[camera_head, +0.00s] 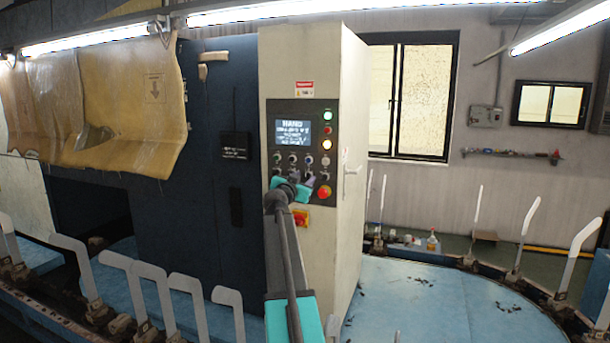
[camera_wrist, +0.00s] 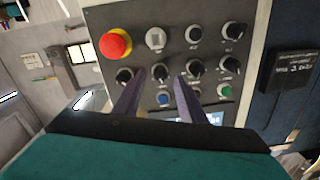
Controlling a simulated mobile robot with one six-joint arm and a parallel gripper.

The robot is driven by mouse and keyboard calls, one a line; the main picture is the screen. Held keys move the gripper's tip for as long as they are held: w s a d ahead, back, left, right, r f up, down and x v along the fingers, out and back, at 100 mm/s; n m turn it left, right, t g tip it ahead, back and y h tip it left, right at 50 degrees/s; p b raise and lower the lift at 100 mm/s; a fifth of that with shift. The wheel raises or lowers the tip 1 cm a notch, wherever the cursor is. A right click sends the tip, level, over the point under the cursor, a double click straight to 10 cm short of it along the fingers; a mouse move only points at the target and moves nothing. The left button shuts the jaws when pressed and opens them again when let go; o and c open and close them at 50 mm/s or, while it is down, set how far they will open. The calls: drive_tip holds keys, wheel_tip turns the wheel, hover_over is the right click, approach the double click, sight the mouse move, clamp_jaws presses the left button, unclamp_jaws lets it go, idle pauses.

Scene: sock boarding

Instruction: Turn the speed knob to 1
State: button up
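The control panel (camera_head: 317,118) is on the front of a cream cabinet, with a lit display and rows of small black knobs. The labels are too small to read, so I cannot tell which knob is the speed knob. My gripper (camera_head: 291,184) is at the lower part of the panel in the head view and hides some controls. In the wrist view my gripper (camera_wrist: 161,76) is open, its two dark fingers pointing at the panel. One black knob (camera_wrist: 160,72) shows between the fingertips, with gaps on both sides. Other black knobs (camera_wrist: 195,69) are beside it.
A red mushroom button (camera_wrist: 115,43) is close to the fingers; it also shows in the head view (camera_head: 324,191). Blue (camera_wrist: 166,99) and green (camera_wrist: 225,90) buttons are near the right finger. A red-and-yellow switch (camera_head: 301,217) is below the panel. Upright metal sock boards (camera_head: 229,297) line the front.

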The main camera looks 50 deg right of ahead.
drive_tip(key=shift+p+x, duration=0.3)
drive_tip(key=shift+x, duration=0.6)
clamp_jaws()
drive_tip(key=shift+f+n+b, duration=0.1)
drive_tip(key=shift+n+b, duration=0.4)
drive_tip(key=shift+b, duration=0.3)
drive_tip(key=shift+n+b, duration=0.5)
drive_tip(key=shift+b, duration=0.1)
drive_tip(key=n+b, duration=0.2)
drive_tip(key=shift+w+n, duration=0.1)
drive_tip(key=shift+n, duration=0.2)
drive_tip(key=shift+n+b, duration=1.4)
drive_tip(key=shift+n, duration=0.7)
